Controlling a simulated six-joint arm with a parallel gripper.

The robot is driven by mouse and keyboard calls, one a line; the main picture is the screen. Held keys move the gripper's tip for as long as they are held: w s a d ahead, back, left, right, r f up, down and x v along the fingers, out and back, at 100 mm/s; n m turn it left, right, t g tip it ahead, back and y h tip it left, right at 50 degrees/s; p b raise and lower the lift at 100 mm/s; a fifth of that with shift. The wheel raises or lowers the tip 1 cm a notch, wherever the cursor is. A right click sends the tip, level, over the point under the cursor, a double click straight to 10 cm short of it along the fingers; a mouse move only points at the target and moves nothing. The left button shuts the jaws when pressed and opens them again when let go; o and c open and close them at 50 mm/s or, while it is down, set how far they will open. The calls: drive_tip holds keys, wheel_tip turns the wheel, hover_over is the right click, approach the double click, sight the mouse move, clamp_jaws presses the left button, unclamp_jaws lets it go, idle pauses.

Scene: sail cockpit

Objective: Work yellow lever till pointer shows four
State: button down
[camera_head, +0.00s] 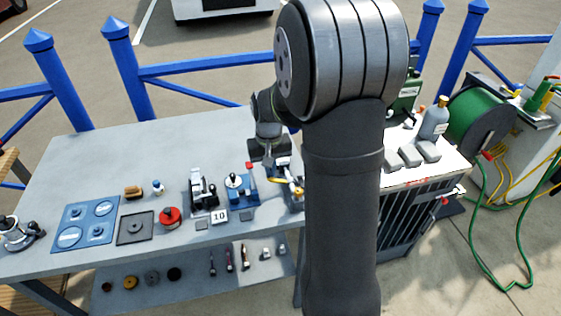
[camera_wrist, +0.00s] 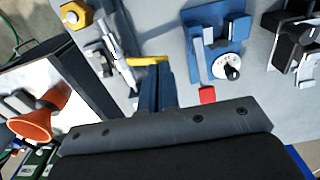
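The yellow lever (camera_wrist: 147,61) lies across the tips of my gripper's fingers in the wrist view. It sticks out from a silver metal fitting (camera_wrist: 118,52). In the head view the yellow lever (camera_head: 291,185) is small, beside my arm. My gripper (camera_wrist: 156,72) shows two dark blue fingers close together. Its fingertips are at the lever, but I cannot tell whether they grip it. A blue device (camera_wrist: 205,40) with a red-tipped lever (camera_wrist: 207,95) has a white dial (camera_wrist: 228,63) with a black knob. Its marks are too small to read. I see no clear pointer at the yellow lever.
A card reading 10 (camera_head: 219,216) stands at the bench front. A black and silver device (camera_head: 201,188), a red round part (camera_head: 169,217) and a blue panel (camera_head: 86,223) are to the left. An orange funnel (camera_wrist: 40,116) is beyond the bench edge. My arm hides the bench's right end.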

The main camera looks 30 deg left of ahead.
drive_tip(key=shift+f, duration=1.45)
drive_tip(key=shift+r, duration=3.3)
wheel_tip(320, 180, up, 4)
drive_tip(key=shift+f, duration=3.1)
drive_tip(key=shift+f, duration=2.2)
drive_tip(key=shift+r, duration=3.3)
